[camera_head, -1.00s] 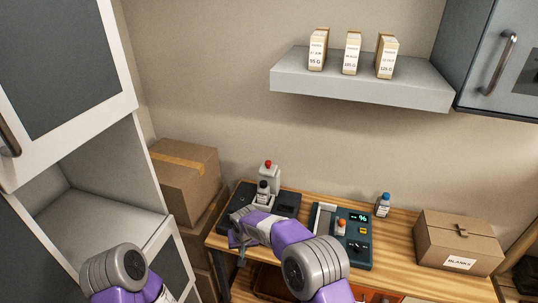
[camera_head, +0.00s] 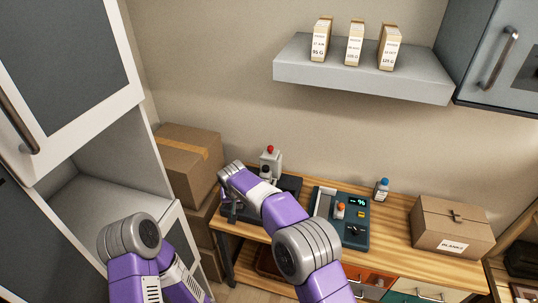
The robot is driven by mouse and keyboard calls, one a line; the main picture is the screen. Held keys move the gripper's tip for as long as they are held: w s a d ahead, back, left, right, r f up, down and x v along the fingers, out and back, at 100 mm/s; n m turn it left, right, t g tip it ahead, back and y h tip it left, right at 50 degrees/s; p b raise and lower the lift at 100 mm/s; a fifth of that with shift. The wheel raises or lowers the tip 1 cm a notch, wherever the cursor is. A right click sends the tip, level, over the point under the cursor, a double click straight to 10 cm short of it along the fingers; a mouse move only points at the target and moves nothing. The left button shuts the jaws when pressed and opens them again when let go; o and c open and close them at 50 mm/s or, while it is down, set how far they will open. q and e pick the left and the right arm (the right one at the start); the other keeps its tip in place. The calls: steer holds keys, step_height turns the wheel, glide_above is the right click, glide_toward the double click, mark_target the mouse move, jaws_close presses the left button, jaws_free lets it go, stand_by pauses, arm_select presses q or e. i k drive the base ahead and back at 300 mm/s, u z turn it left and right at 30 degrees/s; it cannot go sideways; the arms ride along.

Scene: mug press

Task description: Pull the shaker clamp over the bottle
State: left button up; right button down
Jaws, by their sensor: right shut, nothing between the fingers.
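The dark shaker base (camera_head: 291,186) stands at the left end of the wooden bench. Its pale upright clamp (camera_head: 271,160) has a red knob on top. The bottle (camera_head: 265,171) stands in front of the clamp; only its upper part shows above my right arm. My right gripper (camera_head: 231,212) is shut and empty at the left front of the shaker, pointing down and partly hidden by my own wrist. I cannot tell whether it touches the shaker. My left arm is at the lower left, with its gripper out of view.
A dark device (camera_head: 356,230) with a green display and an orange-capped bottle (camera_head: 340,210) is right of the shaker. A blue-capped bottle (camera_head: 381,189) and a cardboard box (camera_head: 450,228) stand further right. Cartons (camera_head: 188,165) are stacked left. A shelf (camera_head: 362,75) hangs above.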

mark_target(270, 154)
steer(key=z, duration=2.85)
steer(key=k, duration=0.65)
steer(key=u, duration=2.35)
steer(key=i, duration=1.65)
